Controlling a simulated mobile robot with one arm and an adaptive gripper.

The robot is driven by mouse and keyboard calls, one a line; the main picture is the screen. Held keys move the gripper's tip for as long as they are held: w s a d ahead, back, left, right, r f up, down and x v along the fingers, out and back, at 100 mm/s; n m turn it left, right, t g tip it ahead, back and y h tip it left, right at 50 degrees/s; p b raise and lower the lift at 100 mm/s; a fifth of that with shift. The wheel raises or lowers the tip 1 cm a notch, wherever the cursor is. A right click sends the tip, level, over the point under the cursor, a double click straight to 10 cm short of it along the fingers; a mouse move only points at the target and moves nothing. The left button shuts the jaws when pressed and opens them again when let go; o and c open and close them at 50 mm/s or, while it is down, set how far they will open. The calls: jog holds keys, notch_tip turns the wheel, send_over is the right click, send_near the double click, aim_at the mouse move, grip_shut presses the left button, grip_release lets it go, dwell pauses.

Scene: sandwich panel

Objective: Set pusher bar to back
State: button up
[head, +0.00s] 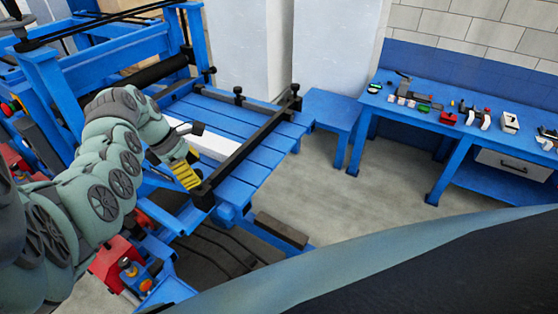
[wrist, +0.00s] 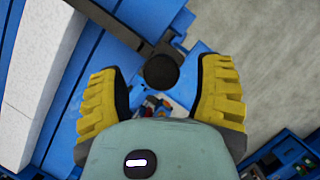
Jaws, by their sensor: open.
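The pusher bar (head: 245,143) is a dark bar lying slantwise across the blue slatted table (head: 262,157). In the wrist view the bar (wrist: 118,24) runs in from the top left. A round black knob (wrist: 161,71) at its near end shows between my gripper's fingers. My gripper (head: 187,172), with yellow ribbed fingers, is at the bar's near end in the head view. In the wrist view my gripper (wrist: 160,92) is open, its fingers on either side of the knob with gaps visible. Height above the knob is hard to tell.
A white panel (head: 206,143) lies on the slats; it also shows in the wrist view (wrist: 38,72). A blue frame with a black roller (head: 147,74) stands behind. A blue workbench with small tools (head: 400,88) stands at right. Grey floor (head: 345,200) is open between.

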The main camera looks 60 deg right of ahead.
jog(key=shift+s+d+f+p, duration=0.2)
jog(key=shift+f+p, duration=0.1)
jog(key=shift+f, duration=0.3)
grip_shut()
dwell(0.5)
